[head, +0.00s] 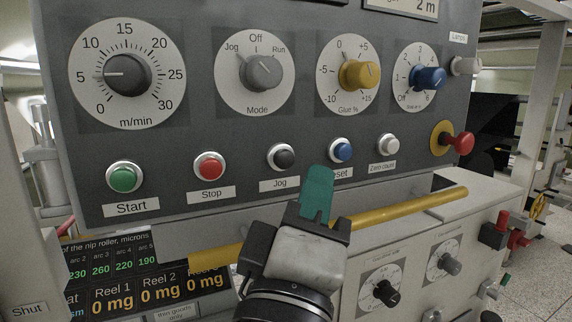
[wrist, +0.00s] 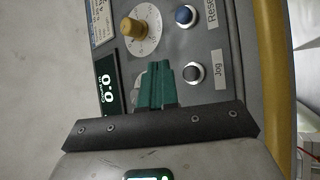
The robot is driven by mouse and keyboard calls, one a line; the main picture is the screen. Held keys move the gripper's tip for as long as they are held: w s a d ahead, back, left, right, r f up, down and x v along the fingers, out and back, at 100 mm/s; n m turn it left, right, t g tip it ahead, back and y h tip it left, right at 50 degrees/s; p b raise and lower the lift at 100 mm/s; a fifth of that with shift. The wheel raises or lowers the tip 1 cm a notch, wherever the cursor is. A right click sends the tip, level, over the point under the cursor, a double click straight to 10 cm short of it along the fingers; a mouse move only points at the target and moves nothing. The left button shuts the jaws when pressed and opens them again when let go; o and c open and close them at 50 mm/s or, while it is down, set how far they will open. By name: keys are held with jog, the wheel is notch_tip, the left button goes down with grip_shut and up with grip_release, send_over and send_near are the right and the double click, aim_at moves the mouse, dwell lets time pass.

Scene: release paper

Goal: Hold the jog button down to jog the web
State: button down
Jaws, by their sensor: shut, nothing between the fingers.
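The black Jog button (head: 283,156) sits in a silver ring in the lower row of the control panel, between the red Stop and blue Reset buttons. It also shows in the wrist view (wrist: 195,71), just right of my fingers, with its "Jog" label beside it. My gripper (head: 318,178) has teal fingers closed together and empty. In the head view the fingertips are right of and below the Jog button, overlapping part of the Reset label. In the wrist view the fingers (wrist: 160,66) appear beside the button, not covering it. I see no contact.
The red Stop button (head: 210,166) and blue Reset button (head: 341,150) flank Jog. The grey Mode knob (head: 262,72) and yellow Glue knob (head: 360,74) are above. A yellow rail (head: 400,210) crosses below the buttons, behind my gripper. A red knob (head: 462,142) sticks out at right.

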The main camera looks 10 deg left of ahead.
aim_at(284, 159)
jog(key=shift+w+a+b, duration=0.2)
jog(key=shift+w+a, duration=0.45)
jog(key=shift+w, duration=0.3)
jog(key=shift+w+a+b, duration=0.2)
jog(key=shift+w+a, duration=0.4)
jog(key=shift+w, duration=0.35)
jog(key=shift+w, duration=0.1)
dwell(0.6)
jog(key=shift+w+a, duration=0.25)
